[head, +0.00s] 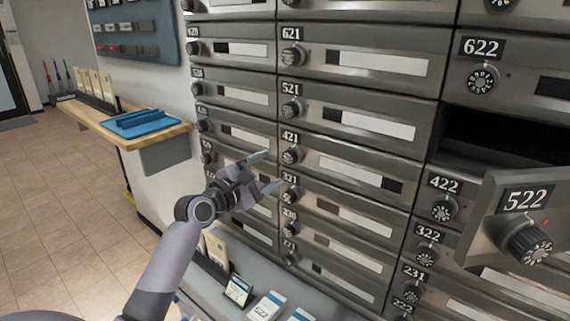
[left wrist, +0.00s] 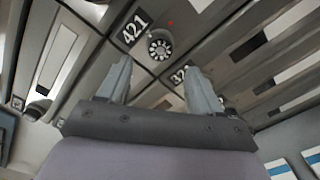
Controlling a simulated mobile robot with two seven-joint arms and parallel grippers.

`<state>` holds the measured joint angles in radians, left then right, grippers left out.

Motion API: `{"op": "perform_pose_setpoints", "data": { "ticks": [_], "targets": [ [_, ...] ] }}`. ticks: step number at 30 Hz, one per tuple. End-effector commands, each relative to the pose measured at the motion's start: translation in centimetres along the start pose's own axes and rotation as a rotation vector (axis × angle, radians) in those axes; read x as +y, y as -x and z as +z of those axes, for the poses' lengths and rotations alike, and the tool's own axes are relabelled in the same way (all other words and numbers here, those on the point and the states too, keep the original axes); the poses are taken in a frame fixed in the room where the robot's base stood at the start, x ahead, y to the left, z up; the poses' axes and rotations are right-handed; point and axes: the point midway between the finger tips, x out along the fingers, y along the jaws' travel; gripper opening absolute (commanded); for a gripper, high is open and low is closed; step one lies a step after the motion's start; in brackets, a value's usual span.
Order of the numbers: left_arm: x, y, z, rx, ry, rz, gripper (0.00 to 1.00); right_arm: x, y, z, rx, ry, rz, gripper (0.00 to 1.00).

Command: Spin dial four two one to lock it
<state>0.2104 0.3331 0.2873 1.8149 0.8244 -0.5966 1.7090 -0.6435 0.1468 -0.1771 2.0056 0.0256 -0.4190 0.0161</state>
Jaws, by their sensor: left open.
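Mailbox 421's dial (head: 291,155) is a dark round knob with pale marks on its face, just below the 421 label. It also shows in the left wrist view, where the 421 dial (left wrist: 159,47) lies beyond and between the fingertips, with a small red spot beside it. My left gripper (head: 268,171) is open and empty, a little left of and below the dial, with its fingers pointing toward it. The fingers appear apart from the dial. The door of mailbox 421 (head: 338,166) looks flush with its neighbours. My right gripper is not in view.
Mailbox 522's door (head: 500,205) is swung open at the right, jutting out from a dark open compartment. A wooden shelf (head: 135,130) with a blue tray (head: 140,121) stands at the left. A lower ledge (head: 215,296) holds cards below the mailboxes. Tiled floor (head: 60,220) is clear at left.

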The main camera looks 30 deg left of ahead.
Motion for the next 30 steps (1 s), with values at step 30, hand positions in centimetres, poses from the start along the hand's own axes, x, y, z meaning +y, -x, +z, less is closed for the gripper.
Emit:
{"op": "perform_pose_setpoints", "data": {
  "ticks": [30],
  "targets": [
    [-0.1, -6.8, 0.0, 0.001, -0.005, -0.001, 0.46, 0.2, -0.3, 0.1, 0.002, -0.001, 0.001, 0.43]
  ]
}}
